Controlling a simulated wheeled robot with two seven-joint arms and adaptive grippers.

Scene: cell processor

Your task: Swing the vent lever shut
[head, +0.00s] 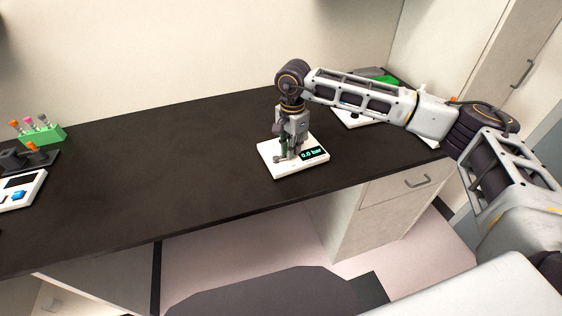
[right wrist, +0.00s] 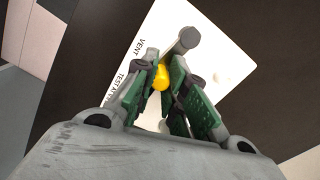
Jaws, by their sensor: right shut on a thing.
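The white valve unit (head: 285,171) stands on the dark bench, with a small screen (head: 313,154) reading 0.0 bar. My right gripper (head: 288,150) points down over it. In the right wrist view its green-padded fingers (right wrist: 163,80) are closed around a yellow piece (right wrist: 161,76), which looks like the vent lever's grip. A grey cylindrical part (right wrist: 187,39) sits just beyond the fingertips. The white plate (right wrist: 222,50) carries the printed words VENT and TEST, the latter partly covered. The fingers hide most of the lever, so its angle cannot be told. My left gripper is out of view.
A green rack (head: 42,134) with several capped tubes and a white device (head: 20,190) stand at the far left. Another white unit (head: 352,117) lies behind my right arm. The bench between is clear. The front edge runs near the valve unit.

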